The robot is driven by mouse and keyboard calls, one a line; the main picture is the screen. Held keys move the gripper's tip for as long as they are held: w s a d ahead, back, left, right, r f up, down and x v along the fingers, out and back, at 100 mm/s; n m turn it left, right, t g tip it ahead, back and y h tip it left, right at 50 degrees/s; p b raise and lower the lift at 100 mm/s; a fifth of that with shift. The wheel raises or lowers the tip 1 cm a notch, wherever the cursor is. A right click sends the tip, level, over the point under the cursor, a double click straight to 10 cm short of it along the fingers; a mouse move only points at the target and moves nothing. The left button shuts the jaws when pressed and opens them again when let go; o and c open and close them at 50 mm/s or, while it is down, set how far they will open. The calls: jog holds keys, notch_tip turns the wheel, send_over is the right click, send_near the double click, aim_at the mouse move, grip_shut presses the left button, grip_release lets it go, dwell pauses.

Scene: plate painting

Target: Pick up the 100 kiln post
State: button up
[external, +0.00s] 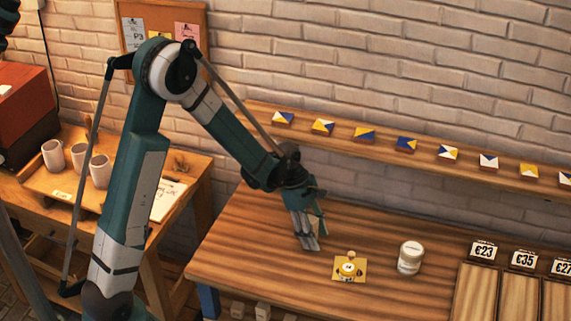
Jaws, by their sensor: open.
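No object can be read as marked 100 in the external view. Several small pale grey blocks (262,311) stand low at the bottom edge of the picture, below the front of the wooden table (240,255). They may be kiln posts, but I cannot make out any numbers, and the picture's edge cuts some off. My gripper (311,243) is open and points down over the table's left half, well above and to the right of these blocks. A pale patch shows beside its fingers; I cannot tell what it is.
A yellow tile with a small round item (349,268) and a white lidded jar (410,258) stand right of my gripper. Price signs (483,251) and wooden slots are at the far right. A shelf of painted tiles (364,134) runs behind. Mugs (100,170) stand at left.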

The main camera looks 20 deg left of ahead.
jog(key=shift+c, duration=0.5)
jog(key=c, duration=1)
jog(key=shift+r, duration=0.2)
notch_tip(320, 180, up, 28)
jog(key=p, duration=0.4)
jog(key=shift+f, duration=0.15)
